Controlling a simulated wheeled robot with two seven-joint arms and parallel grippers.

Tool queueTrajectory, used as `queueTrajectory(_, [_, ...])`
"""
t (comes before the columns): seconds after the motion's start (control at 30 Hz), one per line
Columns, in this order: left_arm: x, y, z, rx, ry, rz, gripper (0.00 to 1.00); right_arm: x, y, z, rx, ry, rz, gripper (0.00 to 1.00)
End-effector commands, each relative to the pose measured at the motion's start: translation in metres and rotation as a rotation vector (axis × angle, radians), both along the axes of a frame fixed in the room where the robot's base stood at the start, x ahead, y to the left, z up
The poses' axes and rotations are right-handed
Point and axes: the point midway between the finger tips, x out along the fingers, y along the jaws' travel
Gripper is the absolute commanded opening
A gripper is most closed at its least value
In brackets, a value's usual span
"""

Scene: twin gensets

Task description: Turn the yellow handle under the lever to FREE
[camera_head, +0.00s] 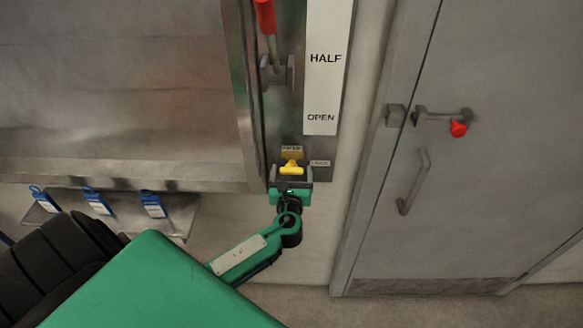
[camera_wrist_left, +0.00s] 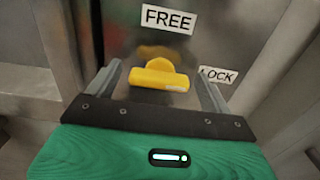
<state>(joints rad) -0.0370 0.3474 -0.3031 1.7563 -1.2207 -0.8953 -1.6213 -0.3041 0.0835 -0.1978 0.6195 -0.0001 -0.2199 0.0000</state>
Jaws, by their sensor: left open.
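The yellow handle (camera_head: 291,169) is on the metal panel below the red-gripped lever (camera_head: 267,25). In the left wrist view the handle (camera_wrist_left: 158,76) lies roughly crosswise, its right end towards the LOCK label (camera_wrist_left: 217,75). The FREE label (camera_wrist_left: 168,19) is above it. My left gripper (camera_head: 291,178) is at the handle. In the left wrist view my left gripper (camera_wrist_left: 164,84) has its fingers apart, one on each side of the handle, with gaps visible. My right gripper is not in view.
A white strip marked HALF and OPEN (camera_head: 322,90) is on the panel above. A grey door (camera_head: 480,120) with a red-knobbed latch stands to the right. A shelf with several blue-and-white tags (camera_head: 152,205) is at the left.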

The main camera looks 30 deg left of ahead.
Motion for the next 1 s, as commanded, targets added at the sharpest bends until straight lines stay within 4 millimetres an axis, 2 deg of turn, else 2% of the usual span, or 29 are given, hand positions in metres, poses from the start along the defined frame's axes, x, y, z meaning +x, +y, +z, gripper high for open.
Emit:
queueTrajectory(0.13, [0.0075,0.0048,0.0004,0.000,0.000,0.001,0.84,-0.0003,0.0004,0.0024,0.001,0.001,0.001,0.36])
queueTrajectory(0.4, [0.0082,0.0054,-0.0003,-0.001,0.000,0.001,0.84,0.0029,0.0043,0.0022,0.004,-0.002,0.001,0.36])
queueTrajectory(0.47, [0.0083,0.0053,-0.0003,-0.001,0.000,0.001,0.74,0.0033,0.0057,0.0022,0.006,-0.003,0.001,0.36])
queueTrajectory(0.63, [0.0081,0.0052,-0.0003,-0.001,0.000,0.001,0.40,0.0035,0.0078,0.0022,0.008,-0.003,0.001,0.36])
queueTrajectory(1.0, [0.0079,0.0052,-0.0017,-0.045,-0.026,0.001,0.39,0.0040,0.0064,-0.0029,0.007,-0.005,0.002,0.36])
